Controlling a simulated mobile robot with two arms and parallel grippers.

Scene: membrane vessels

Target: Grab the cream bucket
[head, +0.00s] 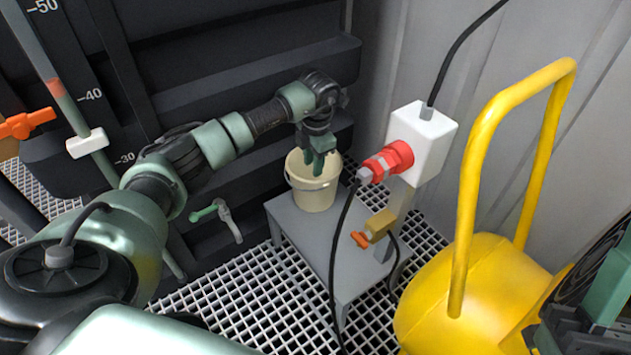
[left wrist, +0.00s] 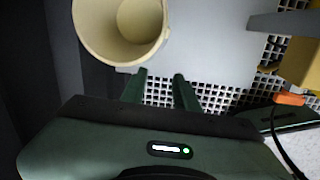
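The cream bucket (head: 313,194) stands upright on a small grey stand, with its open top facing up. My left gripper (head: 314,166) points down over the bucket's mouth and covers part of its rim in the head view. In the left wrist view the bucket (left wrist: 92,33) is at the top left, beyond the fingertips. There the left gripper (left wrist: 160,76) shows its two fingers apart, with only the stand and floor grating between them. Whether a finger touches the rim I cannot tell. My right gripper is not clearly seen.
The grey stand (head: 299,230) sits on white floor grating. A white box (head: 423,140) with a red connector and black cable stands right of the bucket, above an orange-handled valve (head: 375,229). Dark ribbed panels are behind.

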